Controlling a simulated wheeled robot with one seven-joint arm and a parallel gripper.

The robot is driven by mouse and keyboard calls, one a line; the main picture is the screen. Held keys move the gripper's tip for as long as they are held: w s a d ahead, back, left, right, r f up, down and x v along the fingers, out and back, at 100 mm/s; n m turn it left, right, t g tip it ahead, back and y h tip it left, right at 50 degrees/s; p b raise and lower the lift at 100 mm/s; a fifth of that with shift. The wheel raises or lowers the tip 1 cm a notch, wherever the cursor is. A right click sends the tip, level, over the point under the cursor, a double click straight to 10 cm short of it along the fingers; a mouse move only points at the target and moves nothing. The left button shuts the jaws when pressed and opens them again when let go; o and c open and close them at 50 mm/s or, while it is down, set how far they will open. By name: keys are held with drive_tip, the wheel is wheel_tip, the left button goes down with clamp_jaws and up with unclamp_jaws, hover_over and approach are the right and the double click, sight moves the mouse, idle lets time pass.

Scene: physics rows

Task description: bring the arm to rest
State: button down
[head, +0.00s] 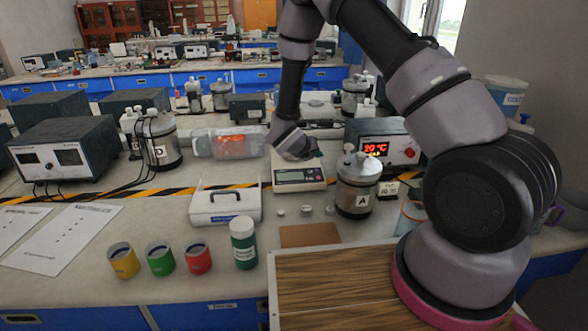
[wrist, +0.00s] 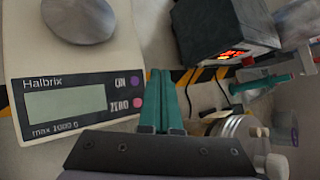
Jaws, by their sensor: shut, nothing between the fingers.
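My arm reaches over the bench from the right in the head view.
A jar marked A (head: 356,195) and a heater with a red display (head: 390,150) stand right of the scale. A clear bottle (head: 237,145) lies to its left. In front are a white case (head: 225,207), a green-labelled bottle (head: 243,245) and coloured cups (head: 160,260).

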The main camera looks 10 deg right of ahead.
drive_tip(key=shift+s+r, duration=0.15)
drive_tip(key=shift+r, duration=0.55)
drive_tip(key=s+d+r+m+g, duration=0.2)
drive_tip(key=s+d+r+m, duration=0.4)
drive_tip(key=r+m, duration=0.4)
drive_tip(key=s+d+r+m+g, duration=0.3)
drive_tip(key=s+d+r+m, duration=0.2)
drive_tip(key=r+m, duration=0.45)
drive_tip(key=s+a+r+m+t+y, duration=0.2)
drive_tip(key=s+r+m+y, duration=0.2)
drive_tip(key=s+r+m, duration=0.4)
drive_tip(key=s+a+r+m+t+y, duration=0.2)
drive_tip(key=s+r+m+y, duration=0.3)
drive_tip(key=s+r+m, duration=0.4)
drive_tip(key=s+m, duration=0.2)
drive_tip(key=s, duration=0.1)
drive_tip(key=shift+s+a+r, duration=0.25)
drive_tip(key=shift+a, duration=0.05)
